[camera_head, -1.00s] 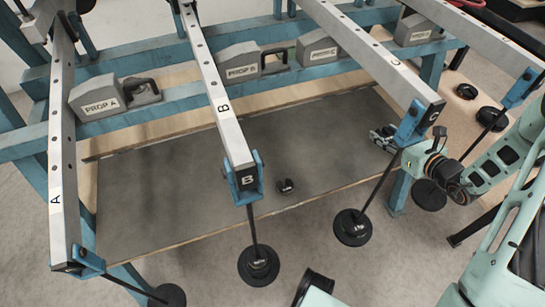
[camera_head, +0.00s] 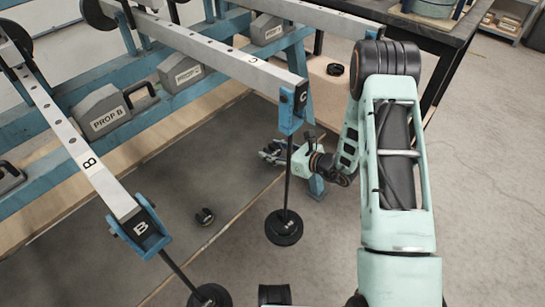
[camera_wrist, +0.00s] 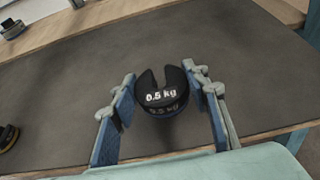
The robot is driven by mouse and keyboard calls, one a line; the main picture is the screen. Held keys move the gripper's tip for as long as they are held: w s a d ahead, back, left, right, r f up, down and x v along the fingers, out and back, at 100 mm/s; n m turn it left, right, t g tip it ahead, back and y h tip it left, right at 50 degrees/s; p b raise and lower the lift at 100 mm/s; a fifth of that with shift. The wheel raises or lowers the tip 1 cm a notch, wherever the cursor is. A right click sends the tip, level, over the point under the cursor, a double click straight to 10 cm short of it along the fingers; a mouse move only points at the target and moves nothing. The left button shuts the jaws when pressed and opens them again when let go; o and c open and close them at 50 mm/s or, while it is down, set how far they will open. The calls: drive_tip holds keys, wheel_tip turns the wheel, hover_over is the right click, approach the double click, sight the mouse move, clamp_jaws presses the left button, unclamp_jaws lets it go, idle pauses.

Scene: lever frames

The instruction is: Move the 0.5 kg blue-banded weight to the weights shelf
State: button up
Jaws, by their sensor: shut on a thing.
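The 0.5 kg weight (camera_wrist: 163,93) is a dark slotted disc with white lettering and a little blue at its lower edge. In the wrist view it sits between the blue finger pads of my gripper (camera_wrist: 165,108), which is shut on it over the dark grey mat. In the head view my gripper (camera_head: 272,153) is small, beside the rod under lever C; the held weight cannot be made out there. I cannot tell which surface is the weights shelf. A wooden surface (camera_head: 325,95) behind lever C bears a dark disc (camera_head: 335,69).
Lever C (camera_head: 250,65) and its hanging weight (camera_head: 284,227) are close to my gripper. Lever B (camera_head: 85,155) is at left. A small dark weight (camera_head: 205,217) lies on the mat (camera_head: 180,185). A dark table (camera_head: 430,28) and a far shelf (camera_head: 505,20) stand behind; floor at right is open.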

drive_tip(key=shift+f, duration=1.1)
drive_tip(key=shift+f+b, duration=0.2)
drive_tip(key=shift+b, duration=0.2)
drive_tip(key=o, duration=1.4)
drive_tip(key=shift+c, duration=0.2)
drive_tip(key=shift+r+p, duration=0.25)
drive_tip(key=shift+p, duration=0.05)
drive_tip(key=p+v, duration=0.2)
drive_tip(key=v, duration=1)
